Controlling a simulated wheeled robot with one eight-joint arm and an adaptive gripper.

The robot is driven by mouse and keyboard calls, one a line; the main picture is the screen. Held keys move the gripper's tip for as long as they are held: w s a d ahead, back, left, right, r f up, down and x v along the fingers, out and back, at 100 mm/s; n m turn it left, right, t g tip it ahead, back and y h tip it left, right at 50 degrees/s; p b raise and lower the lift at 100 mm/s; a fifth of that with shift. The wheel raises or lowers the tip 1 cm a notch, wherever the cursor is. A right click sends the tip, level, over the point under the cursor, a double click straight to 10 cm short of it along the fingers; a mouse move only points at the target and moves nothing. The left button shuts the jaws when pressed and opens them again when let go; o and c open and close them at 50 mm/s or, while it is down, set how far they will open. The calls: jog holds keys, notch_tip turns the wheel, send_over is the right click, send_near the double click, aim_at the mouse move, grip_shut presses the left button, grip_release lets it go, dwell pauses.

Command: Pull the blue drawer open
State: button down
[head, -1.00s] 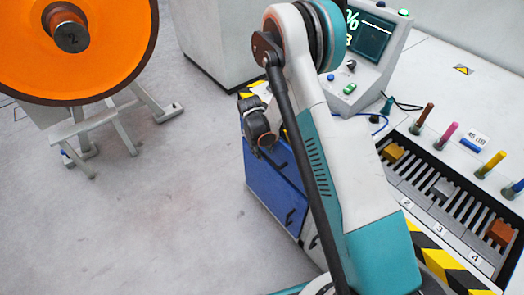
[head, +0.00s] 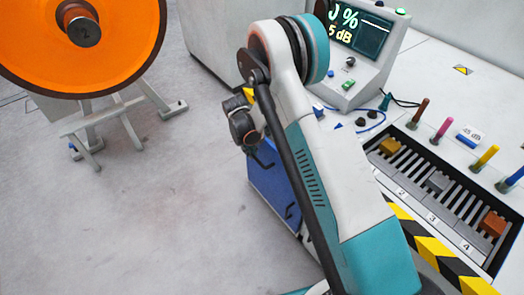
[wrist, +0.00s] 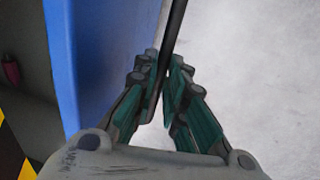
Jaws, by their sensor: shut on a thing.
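The blue drawer (head: 268,182) is at the centre of the head view, on the side of the white bench, partly covered by my arm. In the wrist view its blue front (wrist: 92,60) runs upright just left of my fingers. My gripper (wrist: 164,75) is shut on the dark bar handle (wrist: 176,22), which runs up between the fingertips. In the head view the fingertips are hard to make out below my dark wrist. Behind the blue front, the wrist view shows a dark space; how far the drawer stands out is unclear.
A red object (wrist: 11,70) and yellow-black striping (wrist: 12,150) lie left of the blue front. The orange wheel (head: 90,45) stands on a grey stand at the left. A console (head: 360,50) and slotted tray (head: 430,195) are on the bench. The floor left of the drawer is clear.

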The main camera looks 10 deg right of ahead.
jog(key=s+a, duration=0.2)
jog(key=a, duration=0.5)
jog(key=s+a, duration=0.3)
jog(key=a, duration=0.4)
jog(key=shift+s, duration=0.35)
jog(key=c, duration=1.7)
grip_release()
jog(key=shift+o, duration=0.2)
notch_tip(320, 180, up, 12)
jog(key=a, duration=0.2)
jog(key=shift+s, duration=0.45)
jog(key=shift+f, duration=0.1)
